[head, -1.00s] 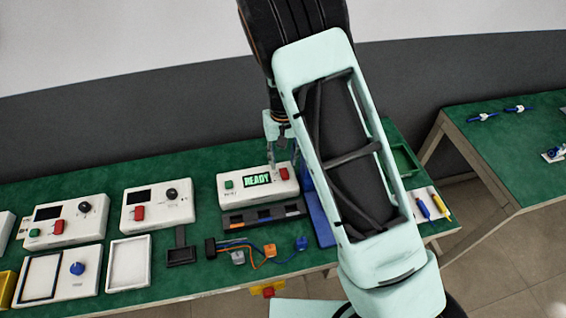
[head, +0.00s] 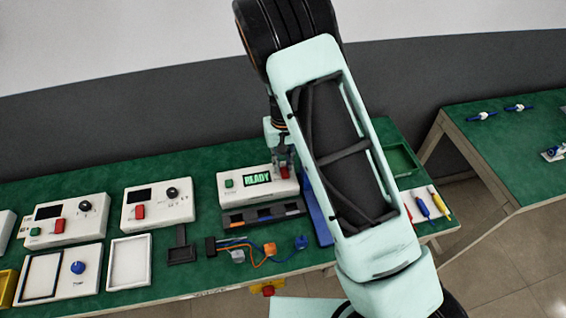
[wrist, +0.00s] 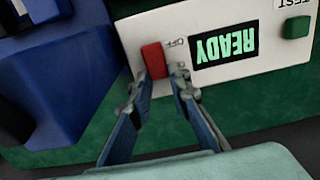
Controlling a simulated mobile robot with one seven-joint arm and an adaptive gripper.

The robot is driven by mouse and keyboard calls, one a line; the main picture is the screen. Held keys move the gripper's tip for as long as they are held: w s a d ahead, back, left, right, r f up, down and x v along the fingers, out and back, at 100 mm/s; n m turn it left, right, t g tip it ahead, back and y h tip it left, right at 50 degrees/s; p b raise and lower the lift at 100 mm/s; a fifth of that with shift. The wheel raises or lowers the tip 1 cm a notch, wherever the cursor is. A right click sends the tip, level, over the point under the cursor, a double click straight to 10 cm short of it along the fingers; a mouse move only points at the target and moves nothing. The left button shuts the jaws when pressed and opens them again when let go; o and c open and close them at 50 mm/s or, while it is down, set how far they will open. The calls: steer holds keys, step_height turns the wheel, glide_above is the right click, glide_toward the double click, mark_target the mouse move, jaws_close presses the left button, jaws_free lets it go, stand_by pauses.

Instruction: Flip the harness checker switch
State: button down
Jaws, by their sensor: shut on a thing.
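The harness checker is a white box (head: 225,197) with a lit screen (head: 257,179) reading READY. It shows upside down in the wrist view (wrist: 263,68). Its red switch (head: 285,173) is at the right end of the face; in the wrist view the switch (wrist: 153,60) is beside the screen, near printed OFF lettering. My gripper (wrist: 162,84) has one finger on each side of the red switch and is shut on it. In the head view my gripper (head: 281,158) comes down over the switch from behind. The exact switch position is hard to tell.
A green TEST button (wrist: 295,27) is on the same face. A dark slotted strip (head: 262,215) lies in front, with a wired harness (head: 262,256) nearby. A blue block (head: 318,213) stands close on the right. Two similar white boxes (head: 162,209) (head: 50,232) stand left.

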steer(key=shift+f+b, duration=0.1)
steer(key=shift+b, duration=0.35)
steer(key=shift+s+t+b, duration=0.1)
steer(key=shift+t+b, duration=0.3)
steer(key=shift+b, duration=0.1)
steer(key=t+b, duration=0.1)
steer(key=b, duration=0.2)
steer(key=shift+s+d+y, duration=0.1)
steer(key=shift+s+y, duration=0.05)
steer(key=shift+y, duration=0.15)
steer(key=shift+s+r+t+b, duration=0.2)
steer(key=shift+r+t+b, duration=0.1)
steer(key=shift+t+b, duration=0.5)
steer(key=c, duration=1.8)
jaws_free()
steer(key=v, duration=1.2)
steer(key=shift+d, duration=0.2)
